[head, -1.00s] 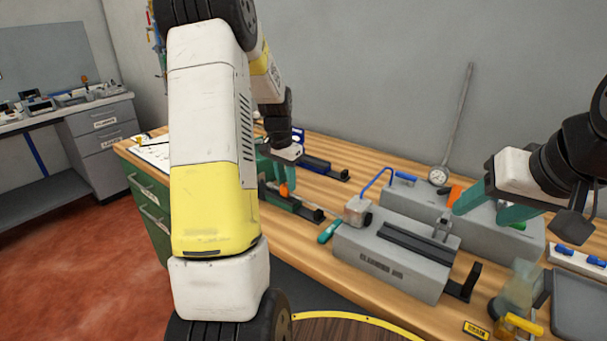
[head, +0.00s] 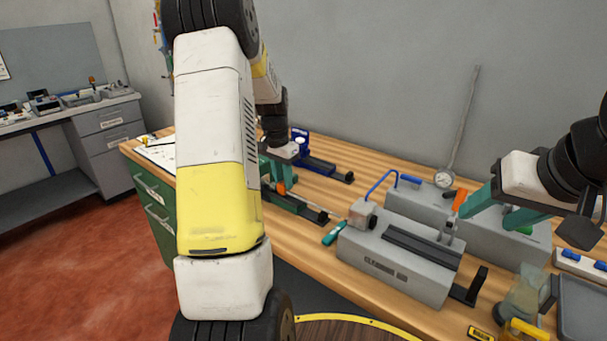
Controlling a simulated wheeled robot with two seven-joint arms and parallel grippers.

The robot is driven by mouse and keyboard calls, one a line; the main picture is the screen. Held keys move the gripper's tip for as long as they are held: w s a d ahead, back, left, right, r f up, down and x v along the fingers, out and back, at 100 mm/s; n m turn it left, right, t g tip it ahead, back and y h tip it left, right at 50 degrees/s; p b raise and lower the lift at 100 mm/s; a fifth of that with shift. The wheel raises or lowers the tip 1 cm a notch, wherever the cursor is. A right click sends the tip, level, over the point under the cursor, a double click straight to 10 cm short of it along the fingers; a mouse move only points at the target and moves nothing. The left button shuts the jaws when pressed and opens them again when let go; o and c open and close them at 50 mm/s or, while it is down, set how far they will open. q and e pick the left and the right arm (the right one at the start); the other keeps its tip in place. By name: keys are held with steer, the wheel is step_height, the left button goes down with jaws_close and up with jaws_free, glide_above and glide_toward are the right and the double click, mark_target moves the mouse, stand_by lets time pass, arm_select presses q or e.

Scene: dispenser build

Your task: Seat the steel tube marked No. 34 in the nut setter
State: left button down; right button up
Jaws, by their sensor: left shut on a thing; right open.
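My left gripper (head: 278,174) points down over the green fixture (head: 310,213) on the bench. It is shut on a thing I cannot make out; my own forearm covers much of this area. A small orange part (head: 280,188) shows just below its fingers. My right gripper (head: 482,207) is open, with teal fingers spread above the grey machine at the right. I cannot pick out the mark No. 34 on any tube, and no label here reads as nut setter.
A grey labelled machine (head: 395,265) stands mid-bench, with another grey block (head: 415,203) behind it. A long rod with a gauge (head: 443,180) leans on the wall. A blue fixture (head: 325,169) lies at the back. A clear jar (head: 522,295) and grey tray (head: 583,305) are front right.

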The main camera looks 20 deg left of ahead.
arm_select(q)
steer(key=shift+w+a, duration=0.1)
steer(key=shift+a, duration=0.15)
steer(key=shift+a, duration=0.15)
steer(key=c, duration=1.1)
jaws_free()
steer(key=shift+o, duration=0.2)
steer(key=o, duration=0.3)
steer(key=shift+r, duration=3.5)
